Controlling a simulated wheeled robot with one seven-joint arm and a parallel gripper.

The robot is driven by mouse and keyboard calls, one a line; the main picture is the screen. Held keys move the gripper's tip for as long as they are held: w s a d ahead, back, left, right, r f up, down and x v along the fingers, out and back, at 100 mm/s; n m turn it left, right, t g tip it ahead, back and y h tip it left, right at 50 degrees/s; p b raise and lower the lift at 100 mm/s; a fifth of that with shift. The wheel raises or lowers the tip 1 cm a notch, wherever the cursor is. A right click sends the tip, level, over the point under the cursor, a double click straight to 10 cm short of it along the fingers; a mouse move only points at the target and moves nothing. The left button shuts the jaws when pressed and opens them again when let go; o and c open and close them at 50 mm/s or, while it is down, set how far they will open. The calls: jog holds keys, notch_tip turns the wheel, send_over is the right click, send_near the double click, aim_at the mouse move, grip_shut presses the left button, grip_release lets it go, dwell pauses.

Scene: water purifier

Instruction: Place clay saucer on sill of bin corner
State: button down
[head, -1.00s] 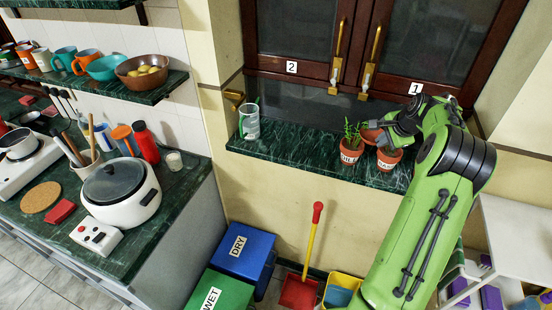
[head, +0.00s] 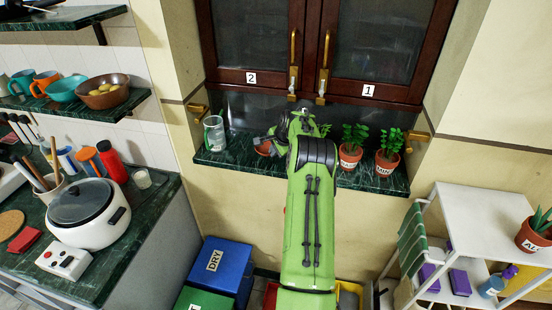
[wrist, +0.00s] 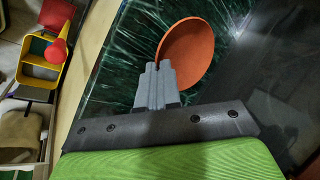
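The clay saucer (head: 263,149) is an orange-brown round dish. It shows tilted at the grey fingers of my gripper (wrist: 158,75) in the wrist view, where the saucer (wrist: 190,55) has its near rim between the fingertips. My gripper is shut on it. In the head view my gripper (head: 272,141) is over the left-middle part of the dark green marble sill (head: 222,162). The sill's left end is above the blue DRY bin (head: 218,262) and green bin (head: 200,302). I cannot tell whether the saucer touches the sill.
A glass jug (head: 214,134) stands at the sill's left end. Potted plants (head: 350,155) (head: 387,160) stand on the right; another is partly hidden behind my arm. Cabinet doors (head: 260,45) back the sill. Bare sill shows between jug and saucer.

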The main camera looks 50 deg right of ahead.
aim_at(272, 161)
jog(key=shift+f, duration=1.4)
jog(key=shift+f, duration=0.2)
jog(key=c, duration=1.6)
grip_release()
